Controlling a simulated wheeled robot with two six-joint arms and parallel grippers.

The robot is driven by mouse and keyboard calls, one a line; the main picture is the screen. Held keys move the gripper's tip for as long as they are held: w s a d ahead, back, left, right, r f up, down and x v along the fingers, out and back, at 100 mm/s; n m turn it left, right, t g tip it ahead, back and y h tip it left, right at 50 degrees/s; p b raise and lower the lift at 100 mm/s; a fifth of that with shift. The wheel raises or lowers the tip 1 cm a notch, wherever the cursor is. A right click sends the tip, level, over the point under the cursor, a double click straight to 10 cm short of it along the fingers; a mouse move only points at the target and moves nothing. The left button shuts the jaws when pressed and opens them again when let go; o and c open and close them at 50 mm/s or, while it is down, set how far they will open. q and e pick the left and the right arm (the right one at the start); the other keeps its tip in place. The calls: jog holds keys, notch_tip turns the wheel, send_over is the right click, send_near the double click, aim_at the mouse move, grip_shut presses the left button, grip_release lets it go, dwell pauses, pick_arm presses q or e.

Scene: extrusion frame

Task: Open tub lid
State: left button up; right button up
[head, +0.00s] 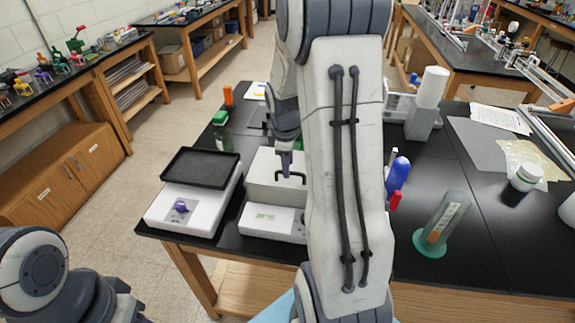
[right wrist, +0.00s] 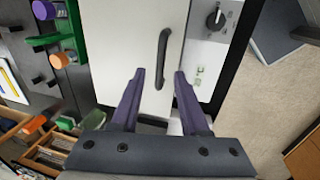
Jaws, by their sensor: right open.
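The tub is a white box (head: 262,222) with a pale front panel, near the table's front edge in the head view. Its white lid (head: 263,170) is down on it and also fills the middle of the right wrist view (right wrist: 115,45). A black bar handle (right wrist: 163,50) stands on the lid; it also shows in the head view (head: 291,177). My right gripper (right wrist: 160,74) is open, its purple fingers over the lid with the handle's near end between the tips. I cannot tell whether they touch it. My right arm hides the tub's right side. My left gripper is out of view.
A white device with a black tray (head: 200,168) stands left of the tub. Green-capped and orange items are behind it. Right of my arm are a blue bottle (head: 398,174), a red item and a greenish cylinder (head: 443,222). Table is clear at front right.

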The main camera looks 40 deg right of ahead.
jog(key=shift+w+d+f, duration=0.1)
jog(key=shift+w+f, duration=0.05)
jog(key=shift+f, duration=0.7)
grip_shut()
dwell(0.8)
